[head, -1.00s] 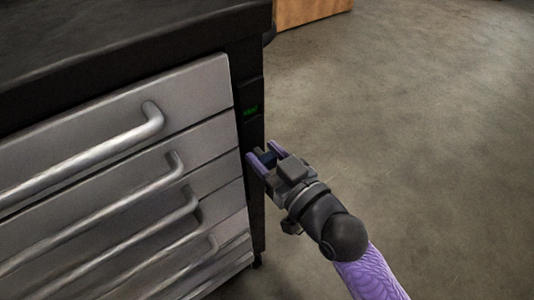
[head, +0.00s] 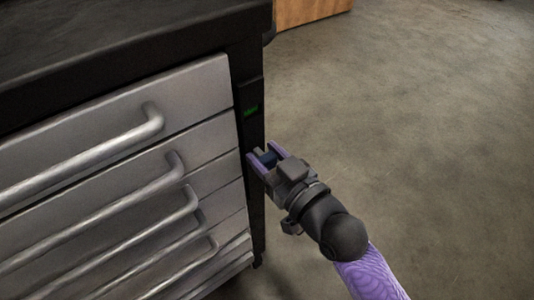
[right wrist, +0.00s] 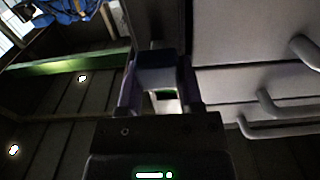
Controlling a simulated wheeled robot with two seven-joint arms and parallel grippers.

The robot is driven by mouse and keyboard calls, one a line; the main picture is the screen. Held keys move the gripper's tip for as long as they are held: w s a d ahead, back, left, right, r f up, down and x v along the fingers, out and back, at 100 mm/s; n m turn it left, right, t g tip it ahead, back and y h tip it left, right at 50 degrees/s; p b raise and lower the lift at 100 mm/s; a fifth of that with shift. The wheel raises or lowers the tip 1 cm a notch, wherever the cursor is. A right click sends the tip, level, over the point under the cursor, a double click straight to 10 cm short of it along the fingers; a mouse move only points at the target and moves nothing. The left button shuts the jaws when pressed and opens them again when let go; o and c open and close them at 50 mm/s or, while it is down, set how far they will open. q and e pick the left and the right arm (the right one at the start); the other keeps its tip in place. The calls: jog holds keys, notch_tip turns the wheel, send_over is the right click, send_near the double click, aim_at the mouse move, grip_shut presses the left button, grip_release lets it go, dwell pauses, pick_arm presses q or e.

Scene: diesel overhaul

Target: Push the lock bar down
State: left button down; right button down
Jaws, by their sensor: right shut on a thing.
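The lock bar (head: 251,126) is a dark upright strip with a small green mark, on the right front edge of a tool cabinet. My right gripper (head: 263,157) is at this strip, below the green mark, with its purple fingers pointing at it. The right wrist view shows the fingers (right wrist: 157,88) on either side of a small dark grey block, and they are shut on it. The block looks like part of the lock bar, but its join with the strip is hidden. My left gripper is not in view.
The cabinet has several grey drawers (head: 190,88) with protruding bar handles (head: 85,162), left of my gripper. Its black top (head: 120,35) overhangs above. Open concrete floor (head: 430,130) lies to the right. A wooden piece (head: 310,10) stands at the back.

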jog(key=shift+f+b, duration=0.3)
jog(key=shift+f, duration=0.95)
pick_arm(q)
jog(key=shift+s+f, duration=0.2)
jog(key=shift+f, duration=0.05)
pick_arm(e)
jog(key=shift+f, duration=0.1)
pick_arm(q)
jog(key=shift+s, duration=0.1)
pick_arm(e)
jog(key=shift+c, duration=1.2)
grip_release()
jog(key=shift+s+d, duration=0.1)
pick_arm(q)
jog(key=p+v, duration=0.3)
jog(key=p, duration=0.1)
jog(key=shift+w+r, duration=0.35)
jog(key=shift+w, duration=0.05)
pick_arm(e)
jog(key=v, duration=0.9)
jog(key=shift+s+d, duration=0.2)
jog(key=shift+s, duration=0.1)
